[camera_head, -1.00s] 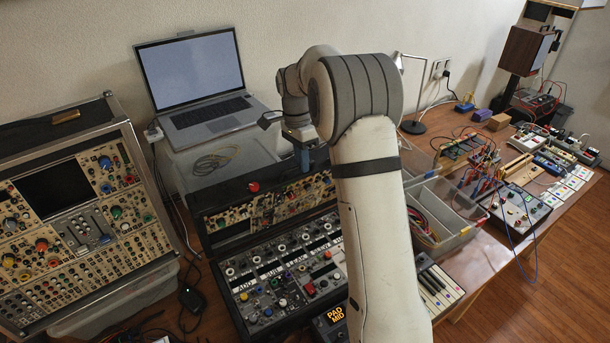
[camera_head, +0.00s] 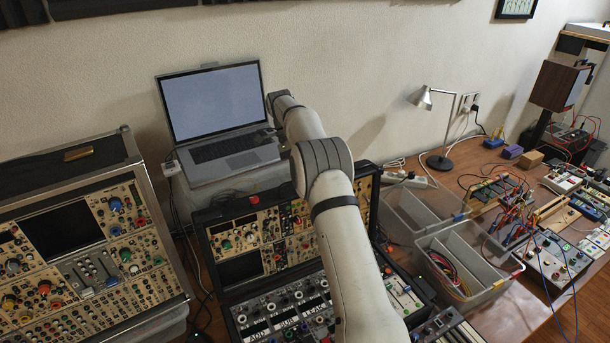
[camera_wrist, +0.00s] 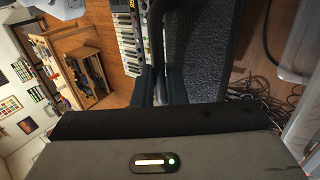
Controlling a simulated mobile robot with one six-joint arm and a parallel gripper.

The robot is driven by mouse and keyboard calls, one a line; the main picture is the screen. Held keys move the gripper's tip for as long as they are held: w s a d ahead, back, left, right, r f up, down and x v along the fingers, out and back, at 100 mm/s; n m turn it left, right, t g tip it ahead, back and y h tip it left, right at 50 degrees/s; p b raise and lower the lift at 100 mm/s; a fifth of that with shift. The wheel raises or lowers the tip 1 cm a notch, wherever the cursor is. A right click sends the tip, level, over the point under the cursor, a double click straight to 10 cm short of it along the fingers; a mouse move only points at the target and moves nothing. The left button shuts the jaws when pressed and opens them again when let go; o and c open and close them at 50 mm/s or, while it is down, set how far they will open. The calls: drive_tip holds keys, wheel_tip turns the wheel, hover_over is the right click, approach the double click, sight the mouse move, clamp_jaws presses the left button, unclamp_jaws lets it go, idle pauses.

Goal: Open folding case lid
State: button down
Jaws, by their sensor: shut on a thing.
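The folding case stands in the middle of the head view. Its base (camera_head: 291,312) holds rows of knobs and labelled controls. Its lid (camera_head: 268,236), lined with tan panels and a small dark screen, stands raised at the back of the base. My arm crosses in front of the lid and hides part of it and of the base. My gripper is hidden in the head view. In the wrist view my gripper (camera_wrist: 160,82) is shut on the lid's edge, and the lid's dark textured outer face (camera_wrist: 200,55) extends to the right of the fingers.
An open laptop (camera_head: 225,140) stands behind the lid. A large synth case (camera_head: 80,235) is at the left. Grey bins (camera_head: 465,262), a desk lamp (camera_head: 437,130) and cabled devices (camera_head: 550,258) are at the right. Loose cables (camera_wrist: 262,105) lie near the lid in the wrist view.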

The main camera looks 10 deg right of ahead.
drive_tip(key=shift+a+f, duration=0.15)
drive_tip(key=shift+f, duration=0.3)
drive_tip(key=c, duration=1.6)
unclamp_jaws()
drive_tip(key=shift+w, duration=0.15)
drive_tip(key=shift+o, duration=0.6)
drive_tip(key=shift+r, duration=0.1)
drive_tip(key=shift+w, duration=0.1)
